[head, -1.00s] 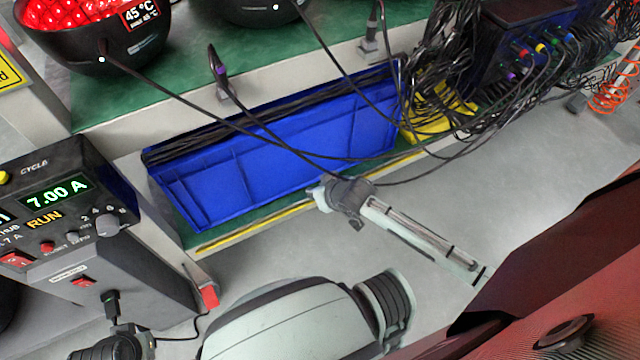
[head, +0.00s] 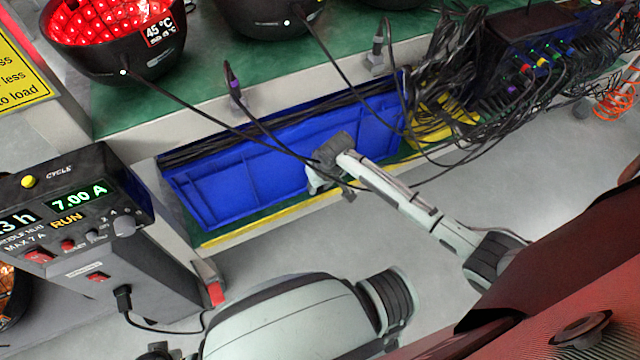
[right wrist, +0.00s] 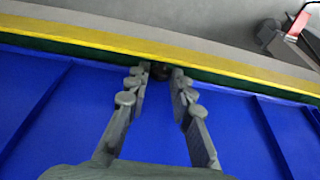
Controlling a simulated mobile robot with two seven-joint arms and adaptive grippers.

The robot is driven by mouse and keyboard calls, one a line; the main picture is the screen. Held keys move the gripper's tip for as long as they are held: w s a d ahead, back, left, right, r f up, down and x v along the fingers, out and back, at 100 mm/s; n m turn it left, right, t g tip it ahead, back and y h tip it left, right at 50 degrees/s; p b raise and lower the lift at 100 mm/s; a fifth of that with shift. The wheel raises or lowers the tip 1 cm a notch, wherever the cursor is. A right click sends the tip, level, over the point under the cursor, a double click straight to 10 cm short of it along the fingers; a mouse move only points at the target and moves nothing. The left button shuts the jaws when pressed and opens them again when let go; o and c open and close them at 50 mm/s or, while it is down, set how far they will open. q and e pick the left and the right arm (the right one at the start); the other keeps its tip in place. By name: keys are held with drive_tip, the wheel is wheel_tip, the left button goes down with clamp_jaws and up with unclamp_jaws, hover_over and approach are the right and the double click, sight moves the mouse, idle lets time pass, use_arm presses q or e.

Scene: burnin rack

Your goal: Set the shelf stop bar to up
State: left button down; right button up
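A yellow-faced strip (head: 275,219) runs along the front edge of the low green shelf; it crosses the upper part of the right wrist view (right wrist: 90,33). A grey piece with a red end (head: 215,292) sits at the shelf's left front corner. I cannot tell for sure which of these is the stop bar. My right gripper (head: 328,163) is in front of the blue bin, close to the shelf edge. In the right wrist view its fingers (right wrist: 155,80) are apart, with a small dark gap at the strip between the tips. My left gripper is not clearly visible.
The blue bin (head: 235,190) fills the low shelf, with black cables along its back. A control box (head: 85,215) reading 7.00 A stands at left. Cables from the upper green shelf (head: 200,75) hang close to my right gripper. Grey floor lies in front.

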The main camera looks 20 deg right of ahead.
drive_tip(key=o, duration=0.4)
drive_tip(key=v, duration=1.2)
drive_tip(key=shift+c, duration=0.4)
